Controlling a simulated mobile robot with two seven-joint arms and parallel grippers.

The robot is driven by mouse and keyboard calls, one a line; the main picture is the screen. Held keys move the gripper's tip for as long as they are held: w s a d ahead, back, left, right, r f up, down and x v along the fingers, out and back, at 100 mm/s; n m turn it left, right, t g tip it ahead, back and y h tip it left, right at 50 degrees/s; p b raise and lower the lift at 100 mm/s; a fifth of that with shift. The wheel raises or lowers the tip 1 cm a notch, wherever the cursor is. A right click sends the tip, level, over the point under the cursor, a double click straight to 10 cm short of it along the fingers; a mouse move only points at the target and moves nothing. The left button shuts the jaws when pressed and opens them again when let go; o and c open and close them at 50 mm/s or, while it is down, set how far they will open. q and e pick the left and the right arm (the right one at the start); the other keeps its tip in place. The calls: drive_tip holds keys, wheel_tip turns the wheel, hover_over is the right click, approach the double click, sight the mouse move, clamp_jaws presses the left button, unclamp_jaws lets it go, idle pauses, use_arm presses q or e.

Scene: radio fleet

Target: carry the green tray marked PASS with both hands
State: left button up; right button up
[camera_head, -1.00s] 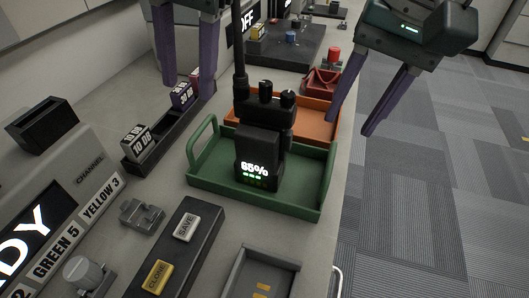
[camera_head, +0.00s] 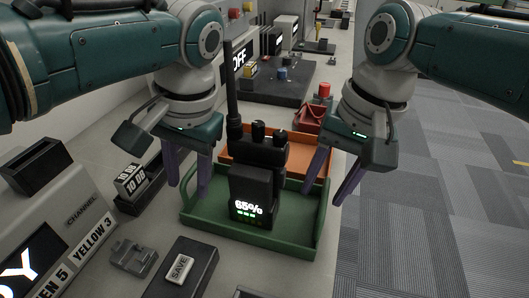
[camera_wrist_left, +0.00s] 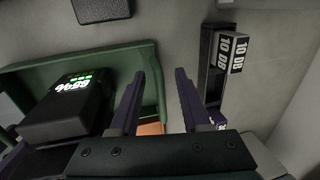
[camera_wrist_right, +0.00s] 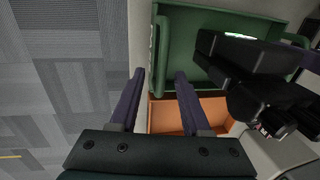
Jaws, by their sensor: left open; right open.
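The green tray (camera_head: 293,222) lies on the bench, with a black radio (camera_head: 250,190) standing upright in it, its screen reading 65%. No PASS mark is visible. My left gripper (camera_head: 187,192) is open at the tray's left end. In the left wrist view the tray's end handle (camera_wrist_left: 154,78) shows between the fingers. My right gripper (camera_head: 323,188) is open at the tray's right end. In the right wrist view the other handle (camera_wrist_right: 160,55) lies between the fingertips in the picture. Neither gripper holds anything; whether the fingers touch the handles, I cannot tell.
An orange tray (camera_head: 312,165) lies right behind the green one. A dark holder with 10 DB blocks (camera_head: 133,182) stands to the left, close to my left gripper. A SAVE button box (camera_head: 182,270) is in front. The bench edge and carpeted floor (camera_head: 420,220) lie right.

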use_arm(q)
clamp_jaws()
use_arm(e)
clamp_jaws()
idle(1.0)
